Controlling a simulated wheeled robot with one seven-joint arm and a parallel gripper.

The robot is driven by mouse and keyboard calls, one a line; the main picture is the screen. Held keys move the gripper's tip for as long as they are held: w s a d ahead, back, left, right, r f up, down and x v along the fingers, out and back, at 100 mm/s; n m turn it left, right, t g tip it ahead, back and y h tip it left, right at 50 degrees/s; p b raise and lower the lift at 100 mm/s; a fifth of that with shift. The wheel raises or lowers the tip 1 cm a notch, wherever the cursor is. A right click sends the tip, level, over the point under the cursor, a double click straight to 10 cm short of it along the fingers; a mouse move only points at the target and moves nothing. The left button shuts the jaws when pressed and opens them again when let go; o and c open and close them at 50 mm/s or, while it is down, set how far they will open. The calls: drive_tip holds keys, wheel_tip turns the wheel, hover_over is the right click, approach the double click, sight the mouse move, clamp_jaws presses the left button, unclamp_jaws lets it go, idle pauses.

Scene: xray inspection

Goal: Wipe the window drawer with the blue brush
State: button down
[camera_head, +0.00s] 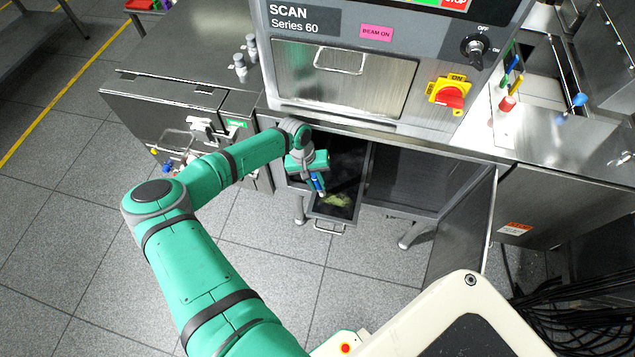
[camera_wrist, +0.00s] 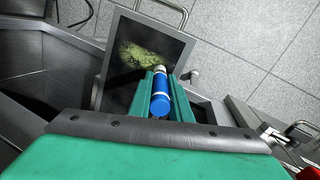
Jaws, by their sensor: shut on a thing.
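The window drawer (camera_head: 342,168) is pulled out below the scanner in the head view. It also shows in the wrist view (camera_wrist: 178,45), with a pale yellow-green dirt patch (camera_wrist: 143,55) on its dark floor. The patch shows near the drawer's front end in the head view (camera_head: 337,200). My gripper (camera_head: 318,182) is over the drawer, shut on the blue brush (camera_wrist: 160,97). The brush's blue handle lies between the two green fingers. Its far tip points at the patch; I cannot tell whether it touches.
The scanner body (camera_head: 390,60) overhangs the drawer's back end. An open cabinet door (camera_head: 462,235) stands to the right of the drawer. A steel cabinet (camera_head: 165,115) stands to the left. The tiled floor in front of the drawer is clear.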

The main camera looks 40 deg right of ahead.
drive_tip(key=shift+f, duration=0.6)
idle(1.9)
drive_tip(key=shift+s+d, duration=0.6)
drive_tip(key=shift+s, duration=0.15)
drive_tip(key=shift+s+d, duration=0.1)
drive_tip(key=shift+s+d, duration=0.55)
drive_tip(key=shift+s, duration=0.1)
drive_tip(key=shift+s+d, duration=0.1)
idle(0.3)
drive_tip(key=shift+s+d, duration=0.45)
drive_tip(key=shift+s, duration=0.1)
drive_tip(key=shift+s+d, duration=0.65)
drive_tip(key=shift+s, duration=0.1)
